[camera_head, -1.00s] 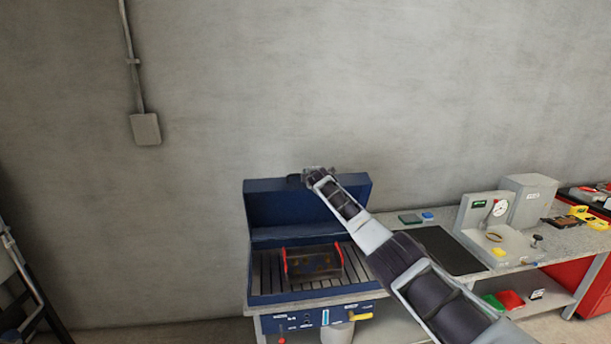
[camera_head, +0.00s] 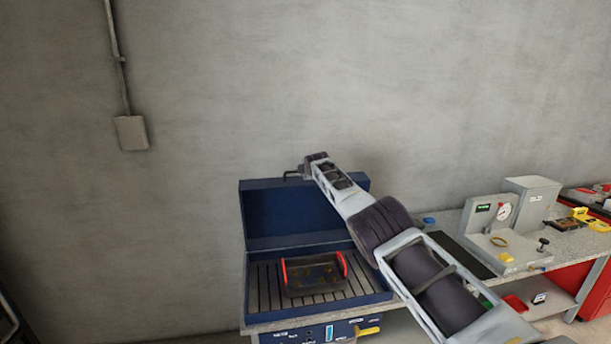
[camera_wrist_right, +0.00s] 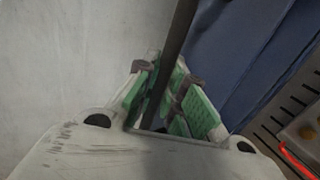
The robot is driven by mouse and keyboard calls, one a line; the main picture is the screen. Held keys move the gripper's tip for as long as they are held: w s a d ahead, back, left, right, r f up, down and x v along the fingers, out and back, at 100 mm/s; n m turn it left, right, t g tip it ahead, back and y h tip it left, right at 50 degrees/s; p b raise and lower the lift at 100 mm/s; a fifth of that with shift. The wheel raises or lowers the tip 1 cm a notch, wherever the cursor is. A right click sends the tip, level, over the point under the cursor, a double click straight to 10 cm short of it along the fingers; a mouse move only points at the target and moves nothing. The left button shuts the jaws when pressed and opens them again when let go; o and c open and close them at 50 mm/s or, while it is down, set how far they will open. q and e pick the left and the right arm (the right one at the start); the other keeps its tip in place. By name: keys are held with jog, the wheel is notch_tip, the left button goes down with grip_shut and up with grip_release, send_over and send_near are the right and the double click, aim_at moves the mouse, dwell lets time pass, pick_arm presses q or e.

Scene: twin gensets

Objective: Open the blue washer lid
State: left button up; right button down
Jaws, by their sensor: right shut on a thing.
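The blue washer (camera_head: 258,318) stands against the wall with its lid (camera_head: 290,212) raised, close to upright. My right arm reaches across from the lower right to the top edge of the lid. My right gripper (camera_wrist_right: 165,100), with green finger pads, is shut on the dark lid handle (camera_wrist_right: 176,45) in the right wrist view. In the head view the handle (camera_head: 291,175) shows at the lid's top edge, with the fingertips there too small to make out. My left gripper is not in view.
A dark basket with red handles (camera_head: 315,273) sits on the slatted rack inside the washer. A bench (camera_head: 470,215) with a gauge stand (camera_head: 497,228) and a grey box (camera_head: 530,202) is on the right. A wall box (camera_head: 131,132) hangs at the left.

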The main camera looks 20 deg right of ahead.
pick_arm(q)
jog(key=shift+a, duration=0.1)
pick_arm(e)
jog(key=shift+d+r, duration=0.1)
jog(key=shift+r, duration=0.15)
jog(key=c, duration=1.5)
grip_release()
jog(key=shift+s, duration=0.1)
jog(key=shift+f, duration=0.1)
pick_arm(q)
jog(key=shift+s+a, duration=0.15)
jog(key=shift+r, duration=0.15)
pick_arm(e)
jog(key=shift+f, duration=0.1)
